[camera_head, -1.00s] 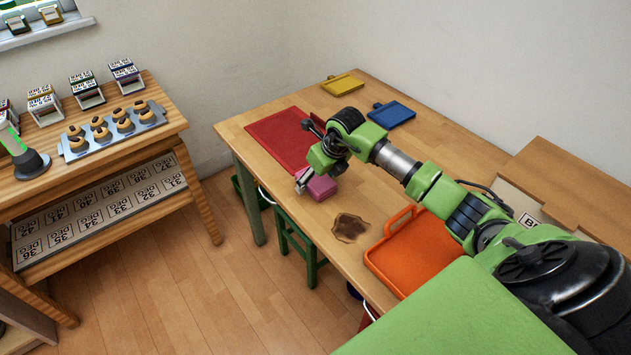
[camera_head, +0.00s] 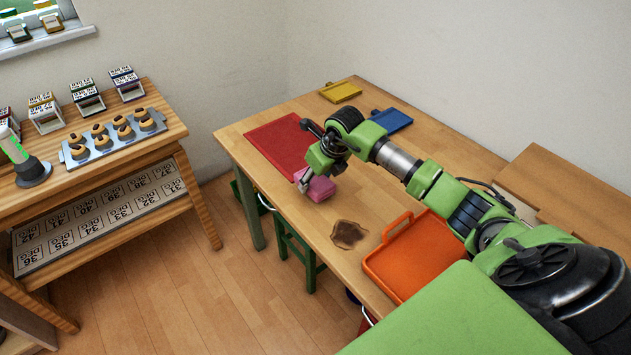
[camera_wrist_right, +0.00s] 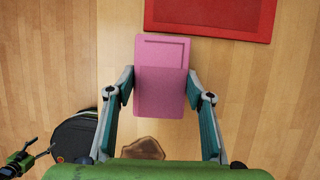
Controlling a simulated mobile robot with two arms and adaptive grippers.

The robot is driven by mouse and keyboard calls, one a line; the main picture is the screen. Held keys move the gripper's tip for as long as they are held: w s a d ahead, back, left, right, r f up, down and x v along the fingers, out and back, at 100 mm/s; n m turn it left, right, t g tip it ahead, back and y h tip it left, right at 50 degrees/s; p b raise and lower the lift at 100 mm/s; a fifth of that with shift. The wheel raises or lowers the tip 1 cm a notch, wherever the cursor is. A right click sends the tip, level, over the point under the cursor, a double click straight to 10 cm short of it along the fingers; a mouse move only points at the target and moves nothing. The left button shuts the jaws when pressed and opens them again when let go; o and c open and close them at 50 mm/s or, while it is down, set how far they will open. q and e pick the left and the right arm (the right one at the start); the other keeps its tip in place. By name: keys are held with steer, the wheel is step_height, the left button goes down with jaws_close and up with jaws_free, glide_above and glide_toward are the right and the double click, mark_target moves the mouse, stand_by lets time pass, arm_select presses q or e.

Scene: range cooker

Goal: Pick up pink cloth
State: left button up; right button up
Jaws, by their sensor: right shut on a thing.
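The pink cloth (camera_head: 318,187), a folded block shape, is at the table's left part, in front of the red board. My right gripper (camera_head: 312,176) is over it, with its fingers at the cloth's sides. In the right wrist view the cloth (camera_wrist_right: 162,80) sits between the two fingers of the gripper (camera_wrist_right: 161,95), which is shut on it. I cannot tell whether the cloth is clear of the table top.
The wooden table (camera_head: 378,189) carries a red board (camera_head: 280,143), a yellow board (camera_head: 340,91), a blue board (camera_head: 391,120), an orange tray (camera_head: 416,258) and a brown stain (camera_head: 348,233). A green stool (camera_head: 299,252) stands below. A shelf with pastries (camera_head: 115,135) is at left.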

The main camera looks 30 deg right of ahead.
steer(key=s+r+p, duration=0.1)
steer(key=r+p, duration=0.1)
steer(key=s+a+r+p, duration=0.1)
steer(key=s+r+p, duration=0.2)
steer(key=r+p, duration=0.1)
steer(key=r, duration=0.1)
steer(key=shift+s+a, duration=0.25)
steer(key=s+a+r+p, duration=0.3)
steer(key=s, duration=0.5)
steer(key=shift+s+a+r, duration=0.15)
steer(key=shift+s+r, duration=0.05)
steer(key=shift+s, duration=0.15)
steer(key=shift+o, duration=0.5)
